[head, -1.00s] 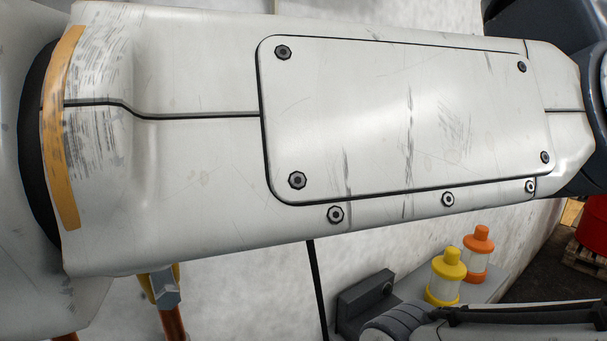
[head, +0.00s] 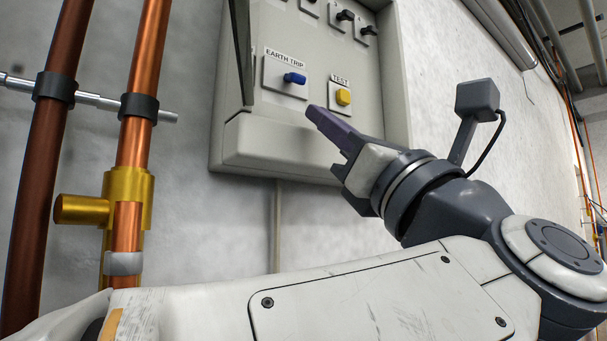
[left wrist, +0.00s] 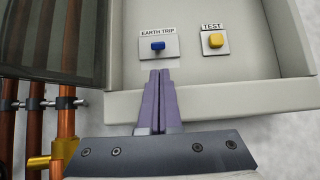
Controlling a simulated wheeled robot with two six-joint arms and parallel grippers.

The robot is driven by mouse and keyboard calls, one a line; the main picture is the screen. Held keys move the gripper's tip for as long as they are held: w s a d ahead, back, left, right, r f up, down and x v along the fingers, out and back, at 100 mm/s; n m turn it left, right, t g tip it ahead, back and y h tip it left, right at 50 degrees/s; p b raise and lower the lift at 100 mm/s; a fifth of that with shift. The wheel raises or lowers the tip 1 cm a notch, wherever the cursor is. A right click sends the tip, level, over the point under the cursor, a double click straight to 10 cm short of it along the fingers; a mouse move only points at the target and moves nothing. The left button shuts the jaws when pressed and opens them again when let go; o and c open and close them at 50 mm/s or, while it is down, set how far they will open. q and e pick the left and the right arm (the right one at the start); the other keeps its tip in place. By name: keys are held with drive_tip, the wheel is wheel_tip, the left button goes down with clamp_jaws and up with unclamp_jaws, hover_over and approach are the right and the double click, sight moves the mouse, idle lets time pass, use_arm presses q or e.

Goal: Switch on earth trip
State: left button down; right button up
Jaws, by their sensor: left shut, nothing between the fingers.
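The earth trip switch is a blue toggle (head: 294,78) on a light plate under an "EARTH TRIP" label in the grey panel box (head: 280,157). The blue toggle also shows in the left wrist view (left wrist: 158,46), straight ahead of my fingertips. My left gripper (head: 318,112) is shut and empty, its purple fingers together. In the head view its tips are below and right of the blue toggle; in the left wrist view (left wrist: 160,76) they sit just below its plate, apart from it. My right gripper is not in view.
A yellow test button (head: 343,97) is right of the blue toggle. Several black switches (head: 345,16) are above. A dark door (left wrist: 58,40) hangs open on the box's left. Copper pipes (head: 140,90) with a brass fitting (head: 112,208) run up the wall at left.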

sight(294, 78)
use_arm(q)
drive_tip(key=p+x, duration=0.3)
drive_tip(key=x, duration=0.2)
drive_tip(key=shift+w+a+r, duration=0.15)
drive_tip(key=shift+r, duration=0.15)
